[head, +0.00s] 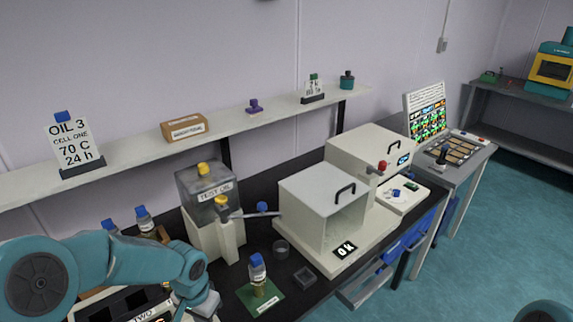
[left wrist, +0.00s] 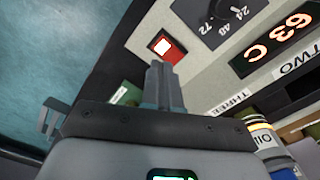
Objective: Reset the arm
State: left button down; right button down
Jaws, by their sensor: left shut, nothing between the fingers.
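My left arm comes in from the left in the head view, bent over the near left part of the black bench. Its gripper (head: 207,303) points down at the bottom edge, and its fingertips are hard to make out there. In the left wrist view my left gripper (left wrist: 163,80) is shut, with its fingers together and nothing between them. My right gripper is not in view.
A bottle with a blue cap (head: 258,270) stands on a green mat (head: 272,303). The TEST OIL tank (head: 208,193) and a white box machine (head: 310,205) stand behind. Teal floor lies right.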

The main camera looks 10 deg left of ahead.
pick_arm(q)
jog(key=s+d+f+n+h, duration=0.4)
jog(key=s+d+f, duration=1)
jog(key=f, duration=0.3)
jog(key=shift+s+d+f, duration=0.2)
jog(key=shift+s+d, duration=0.1)
